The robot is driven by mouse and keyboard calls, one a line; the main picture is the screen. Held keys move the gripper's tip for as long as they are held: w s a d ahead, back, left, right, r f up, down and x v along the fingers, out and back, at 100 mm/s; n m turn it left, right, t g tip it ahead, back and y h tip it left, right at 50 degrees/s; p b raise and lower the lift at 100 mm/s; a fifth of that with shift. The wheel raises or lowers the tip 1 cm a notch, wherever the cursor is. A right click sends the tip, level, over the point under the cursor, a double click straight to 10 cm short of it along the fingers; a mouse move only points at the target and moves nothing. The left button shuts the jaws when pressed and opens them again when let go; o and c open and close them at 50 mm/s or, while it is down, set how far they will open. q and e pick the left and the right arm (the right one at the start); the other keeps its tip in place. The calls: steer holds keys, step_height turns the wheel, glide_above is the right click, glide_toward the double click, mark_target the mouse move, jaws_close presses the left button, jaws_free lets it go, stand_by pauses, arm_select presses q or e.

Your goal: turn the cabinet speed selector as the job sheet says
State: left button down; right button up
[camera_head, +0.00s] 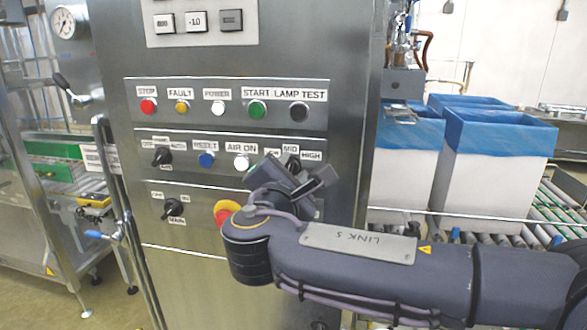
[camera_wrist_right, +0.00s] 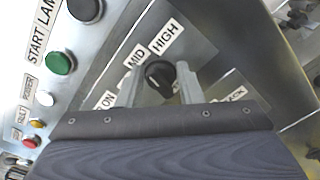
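The speed selector is a black knob (camera_wrist_right: 159,74) on the steel cabinet (camera_head: 190,270). In the wrist view it sits below the MID and HIGH labels; which label it points to is not clear. In the head view the knob (camera_head: 292,162) is partly covered by my right gripper (camera_head: 298,172), and the label on its left is mostly hidden. In the wrist view my right gripper (camera_wrist_right: 160,70) is open, with one finger on each side of the knob. I cannot tell whether the fingers touch it. My left gripper is not in view. No job sheet can be made out.
An AIR ON button (camera_head: 241,161), a RESET button (camera_head: 206,160) and a red emergency button (camera_head: 226,212) lie left of my gripper. Above is a row with a green START button (camera_head: 257,110). White boxes with blue liners (camera_head: 495,130) stand on rollers at the right.

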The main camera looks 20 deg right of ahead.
steer(key=shift+s+r, duration=0.1)
steer(key=shift+s, duration=0.1)
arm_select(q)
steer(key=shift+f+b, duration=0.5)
arm_select(e)
steer(key=v, duration=0.7)
steer(key=shift+s+a, duration=0.2)
steer(key=shift+a, duration=0.05)
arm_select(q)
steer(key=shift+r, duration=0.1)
arm_select(e)
steer(key=shift+a, duration=0.1)
